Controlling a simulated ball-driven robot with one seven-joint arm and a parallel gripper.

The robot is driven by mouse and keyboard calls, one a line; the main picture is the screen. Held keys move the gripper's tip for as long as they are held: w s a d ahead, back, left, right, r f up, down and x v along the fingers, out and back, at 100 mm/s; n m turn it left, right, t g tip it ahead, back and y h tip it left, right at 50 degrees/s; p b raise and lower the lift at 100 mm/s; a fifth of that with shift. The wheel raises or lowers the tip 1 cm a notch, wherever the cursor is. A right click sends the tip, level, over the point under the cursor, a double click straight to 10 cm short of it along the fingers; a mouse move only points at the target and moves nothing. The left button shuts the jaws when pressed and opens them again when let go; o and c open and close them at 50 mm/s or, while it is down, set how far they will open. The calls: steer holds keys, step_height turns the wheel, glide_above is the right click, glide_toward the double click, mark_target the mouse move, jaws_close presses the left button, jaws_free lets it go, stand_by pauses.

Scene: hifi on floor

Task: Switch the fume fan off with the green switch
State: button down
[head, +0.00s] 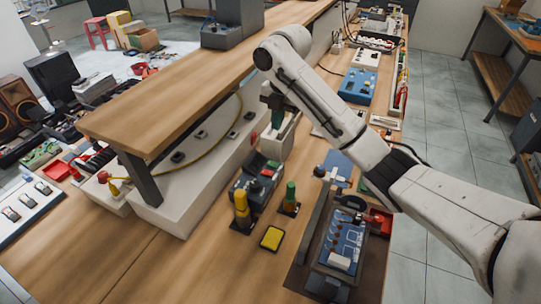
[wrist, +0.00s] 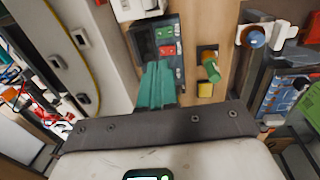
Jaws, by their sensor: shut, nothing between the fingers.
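A dark control box (head: 257,180) stands on the bench, with small red and green switches on top. In the wrist view, its green switch (wrist: 166,32) lies just beyond the red one (wrist: 168,50). A separate green-topped post (head: 290,198) on a dark base stands to its right; it also shows in the wrist view (wrist: 212,72). I cannot tell which thing is the fume fan or which way the switch is set. My gripper (head: 276,118) has green fingers, shut and empty. In the wrist view the fingertips (wrist: 158,66) appear over the near part of the box; contact cannot be told.
A yellow post (head: 242,208) and a yellow pad (head: 271,238) stand close to the box. A wooden shelf (head: 200,85) on a dark leg runs along the left. A blue circuit board (head: 338,240) lies in a dark tray at the front right. Bare bench lies front left.

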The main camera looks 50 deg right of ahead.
glide_above(275, 165)
steer(key=w, duration=0.1)
step_height(275, 165, down, 12)
steer(key=shift+w+a+f, duration=0.1)
steer(key=shift+w+f+p, duration=0.15)
steer(key=shift+f+p, duration=0.2)
steer(key=shift+f, duration=0.5)
steer(key=shift+w+a+f+b, duration=0.1)
steer(key=shift+f+b, duration=0.2)
steer(key=shift+f, duration=0.1)
steer(key=shift+r, duration=0.1)
steer(key=shift+s+p, duration=0.3)
steer(key=shift+s+d+p, duration=0.25)
steer(key=shift+s+p, duration=0.25)
steer(key=shift+s, duration=0.15)
